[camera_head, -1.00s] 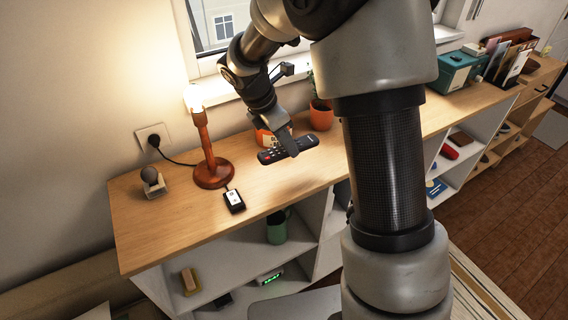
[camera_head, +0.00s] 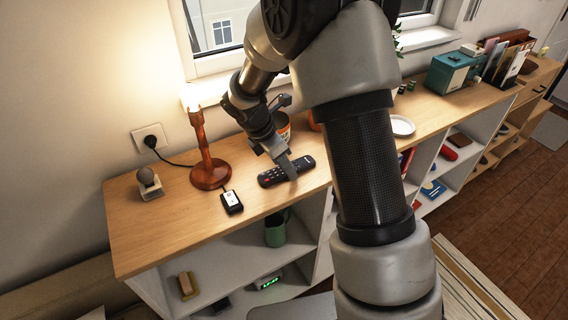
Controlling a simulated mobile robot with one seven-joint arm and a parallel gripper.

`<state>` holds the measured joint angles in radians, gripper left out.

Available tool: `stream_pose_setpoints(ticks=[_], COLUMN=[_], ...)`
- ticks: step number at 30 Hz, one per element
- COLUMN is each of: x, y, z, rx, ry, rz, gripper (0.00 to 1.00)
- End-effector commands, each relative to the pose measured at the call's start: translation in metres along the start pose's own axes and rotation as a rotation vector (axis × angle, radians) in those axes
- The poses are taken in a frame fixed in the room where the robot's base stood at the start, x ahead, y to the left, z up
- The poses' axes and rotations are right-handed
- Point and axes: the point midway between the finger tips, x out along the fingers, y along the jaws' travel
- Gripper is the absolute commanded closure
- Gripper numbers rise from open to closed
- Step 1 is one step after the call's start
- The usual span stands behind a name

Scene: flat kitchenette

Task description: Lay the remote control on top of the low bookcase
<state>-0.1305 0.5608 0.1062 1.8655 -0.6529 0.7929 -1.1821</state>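The black remote control (camera_head: 272,178) with coloured buttons is at the wooden top of the low bookcase (camera_head: 150,225), close to its front edge. It looks level, and I cannot tell whether it touches the wood. My gripper (camera_head: 290,172) reaches down from above, with a finger across the near side of the remote's middle. The fingers appear shut on the remote; the far finger is hidden.
On the top stand an orange lamp (camera_head: 207,165), a small black device (camera_head: 231,201), a round object on a stand (camera_head: 149,183), a white plate (camera_head: 402,126) and a teal box (camera_head: 452,73). A green mug (camera_head: 275,232) sits on a shelf below.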

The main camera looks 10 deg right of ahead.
Motion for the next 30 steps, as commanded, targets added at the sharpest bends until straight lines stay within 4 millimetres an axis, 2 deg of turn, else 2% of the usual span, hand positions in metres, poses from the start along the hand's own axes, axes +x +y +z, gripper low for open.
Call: stream_pose_setpoints(ticks=[2, 10, 14, 17, 24, 30], x=[0.000, -0.001, -0.010, -0.026, -0.078, -0.111], y=[0.000, 0.000, 0.001, 0.001, 0.001, 0.001], z=[0.000, 0.000, 0.002, 0.002, 0.002, 0.002], rx=[0.000, 0.000, 0.001, 0.000, 0.001, 0.000], ry=[0.000, 0.000, 0.000, 0.000, 0.000, -0.001], rz=[0.000, 0.000, 0.003, 0.004, 0.004, 0.003], gripper=[0.46, 0.46, 0.46, 0.46, 0.46, 0.46])
